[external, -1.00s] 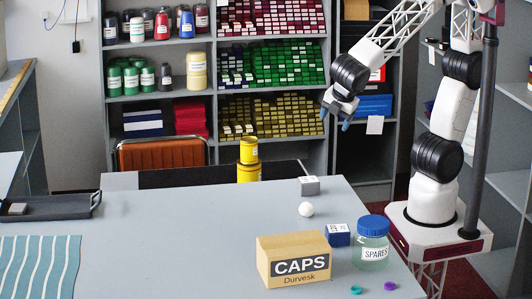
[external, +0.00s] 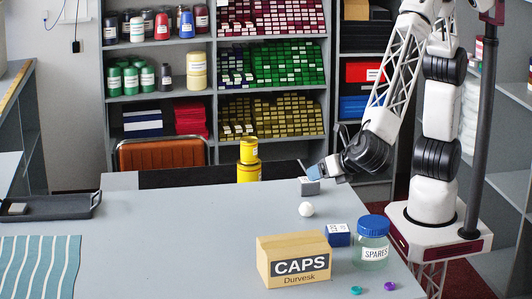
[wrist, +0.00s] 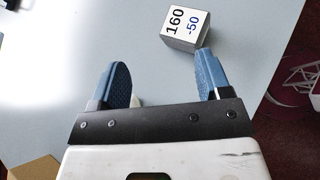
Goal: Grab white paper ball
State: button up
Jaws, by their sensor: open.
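The white paper ball (external: 306,209) rests on the grey counter, in front of a small grey block (external: 309,187). My gripper (external: 322,171) is low over the counter's far right part, close to the grey block in the external view. The wrist view shows my gripper (wrist: 162,72) with its blue fingers wide apart and nothing held. The grey block, marked 160 and -50, lies beyond the right fingertip.
A blue block (external: 338,235), a SPARES jar (external: 371,250) with a blue lid and a cardboard CAPS box (external: 293,246) stand nearer the front right. Yellow cans (external: 249,151) stand beyond the far edge.

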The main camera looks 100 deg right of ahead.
aim_at(313, 208)
jog(key=a+f+n+t, duration=0.1)
jog(key=a, duration=0.3)
jog(key=a+f+n+t, duration=0.1)
jog(key=a+n, duration=0.1)
jog(key=a, duration=0.2)
jog(key=a+f+n+t, duration=0.1)
jog(key=a+f+n, duration=0.1)
jog(key=a, duration=0.1)
jog(key=shift+s+a+t+y, duration=0.25)
jog(key=shift+a+t+y, duration=0.05)
jog(key=shift+a+t, duration=0.1)
jog(key=shift+x, duration=1.3)
jog(key=shift+d, duration=0.15)
jog(key=shift+x, duration=2.55)
jog(key=c, duration=1)
